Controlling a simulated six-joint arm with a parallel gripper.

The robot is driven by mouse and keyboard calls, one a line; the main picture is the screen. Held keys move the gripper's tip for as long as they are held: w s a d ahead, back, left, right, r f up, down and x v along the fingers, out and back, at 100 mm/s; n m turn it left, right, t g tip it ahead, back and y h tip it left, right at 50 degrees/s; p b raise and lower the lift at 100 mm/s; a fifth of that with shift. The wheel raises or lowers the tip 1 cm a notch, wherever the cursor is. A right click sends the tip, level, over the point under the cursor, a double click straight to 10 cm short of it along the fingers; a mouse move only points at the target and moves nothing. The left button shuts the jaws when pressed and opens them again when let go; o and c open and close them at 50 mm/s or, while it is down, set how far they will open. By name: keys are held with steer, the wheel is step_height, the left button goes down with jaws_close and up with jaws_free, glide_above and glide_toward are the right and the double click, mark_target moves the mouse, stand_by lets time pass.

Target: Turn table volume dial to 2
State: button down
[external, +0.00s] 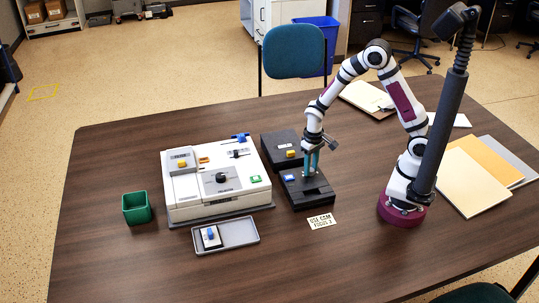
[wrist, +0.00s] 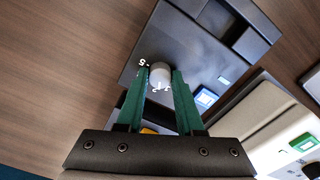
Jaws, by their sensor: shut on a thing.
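A low black box (external: 312,198) stands on the table beside the white machine and carries a blue-and-white button (external: 289,178). In the wrist view, a round light-grey dial (wrist: 160,76) sits on this box, with small white numerals around it. A 5 seems to show at its upper left; the other marks are too small to read surely. My gripper (external: 311,174) points down over the box. Its two green fingers are shut on the dial, one on each side. The dial is hidden by the fingers in the external view, and its pointer cannot be made out.
The white machine (external: 190,206) with its black knob stands left of the box. Another black box (external: 274,140) is just behind. Folders (external: 470,180) lie right of my base.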

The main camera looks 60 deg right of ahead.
steer(key=shift+m, duration=0.6)
steer(key=c, duration=0.5)
jaws_free()
steer(key=shift+c, duration=0.2)
step_height(320, 180, up, 16)
steer(key=shift+f, duration=0.1)
